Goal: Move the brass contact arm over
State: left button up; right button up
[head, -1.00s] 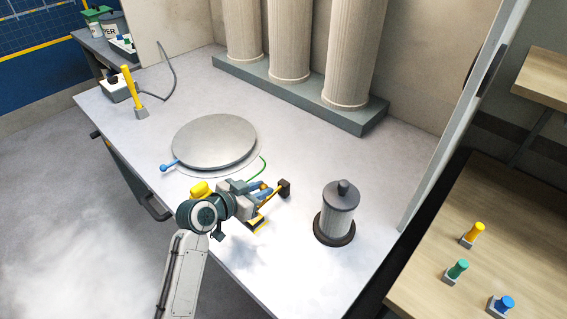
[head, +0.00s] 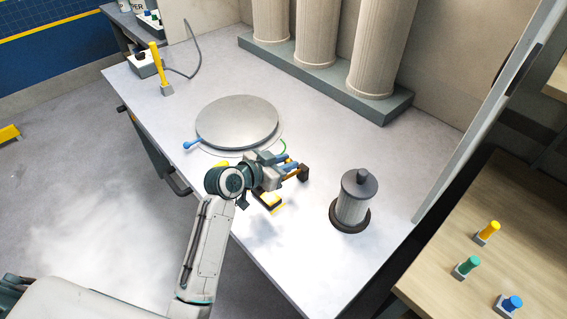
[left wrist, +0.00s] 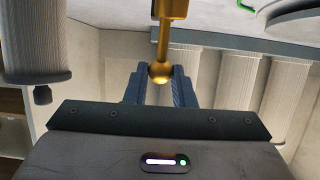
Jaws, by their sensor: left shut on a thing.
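The brass contact arm (left wrist: 160,45) is a golden rod with a ball at its near end. In the left wrist view the ball sits between the blue-grey fingers of my left gripper (left wrist: 159,90), which is shut on it. In the head view my left gripper (head: 288,168) is over the bench between the round metal plate (head: 238,120) and the ribbed cylinder (head: 352,207). The rod is mostly hidden there by the gripper. A dark block (head: 304,174) shows at the fingertips. My right gripper is not in view.
A blue-knobbed lever (head: 190,145) sticks out from the plate. Fluted columns (head: 320,35) stand on a base along the back. A yellow-handled switch (head: 158,65) stands at the bench's left. Yellow, green and blue knobs stand on the wooden table (head: 440,275) at right.

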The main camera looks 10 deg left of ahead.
pick_arm(q)
jog(key=shift+w+d+r, duration=0.35)
jog(key=shift+w+r, duration=0.15)
jog(key=shift+r, duration=0.05)
jog(key=shift+w+d+r+p, duration=0.1)
jog(key=shift+w+d+p, duration=0.1)
jog(key=shift+w+p, duration=0.15)
jog(key=shift+w+d+r, duration=0.25)
jog(key=shift+w+d, duration=0.05)
jog(key=shift+w, duration=0.15)
jog(key=shift+w+d+r, duration=0.15)
jog(key=shift+w+d, duration=0.15)
jog(key=shift+w, duration=0.15)
jog(key=shift+w+d, duration=0.1)
